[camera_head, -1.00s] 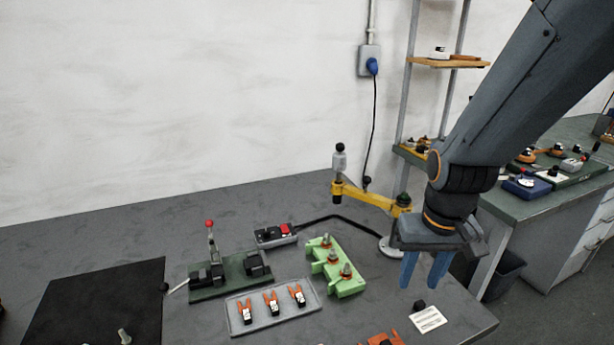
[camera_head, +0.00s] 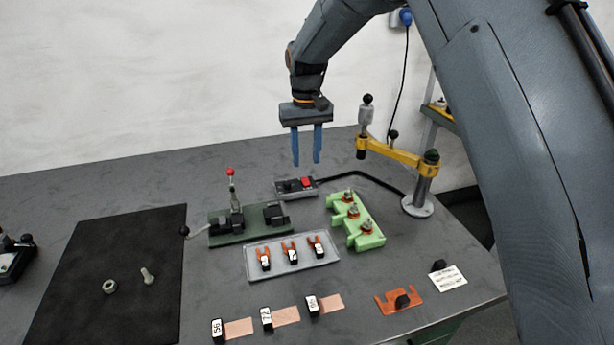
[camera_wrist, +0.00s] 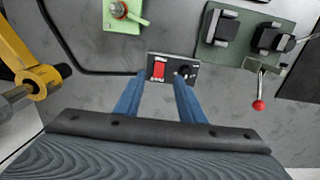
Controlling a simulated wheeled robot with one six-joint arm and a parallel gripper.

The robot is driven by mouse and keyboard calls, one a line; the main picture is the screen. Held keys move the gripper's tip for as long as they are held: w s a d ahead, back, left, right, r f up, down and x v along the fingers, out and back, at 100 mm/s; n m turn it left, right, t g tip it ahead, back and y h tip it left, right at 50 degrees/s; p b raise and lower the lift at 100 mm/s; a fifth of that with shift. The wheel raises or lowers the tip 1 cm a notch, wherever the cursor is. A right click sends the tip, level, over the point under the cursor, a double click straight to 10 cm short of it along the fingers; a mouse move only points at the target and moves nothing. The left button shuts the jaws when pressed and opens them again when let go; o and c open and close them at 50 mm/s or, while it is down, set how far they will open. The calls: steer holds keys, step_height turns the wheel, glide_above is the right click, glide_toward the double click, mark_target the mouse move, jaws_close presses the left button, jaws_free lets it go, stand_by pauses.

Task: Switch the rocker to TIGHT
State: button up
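A small grey switch box (camera_head: 283,193) stands near the back of the bench, with a red rocker (camera_head: 307,182) at its right end and dark controls to the left. In the wrist view the box (camera_wrist: 172,60) lies just beyond my fingertips, with the red rocker (camera_wrist: 158,69) on the left and a dark control (camera_wrist: 184,71) on the right. Lettering such as TIGHT is too small to read, and I cannot tell which way the rocker is tipped. My gripper (camera_head: 307,163) points down, open and empty, above the box and apart from it. Its fingers (camera_wrist: 160,84) also show in the wrist view.
A yellow arm (camera_head: 390,152) on a post stands right of the box. A green fixture (camera_head: 368,240) and a tray (camera_head: 290,266) of orange terminals are in front. A dark green lever device (camera_head: 228,230) with a red knob is at left. A black cable runs from the box.

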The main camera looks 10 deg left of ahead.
mark_target(307, 183)
steer(key=shift+d+f+p, duration=0.1)
steer(key=shift+f+p, duration=0.9)
steer(key=shift+f, duration=2.55)
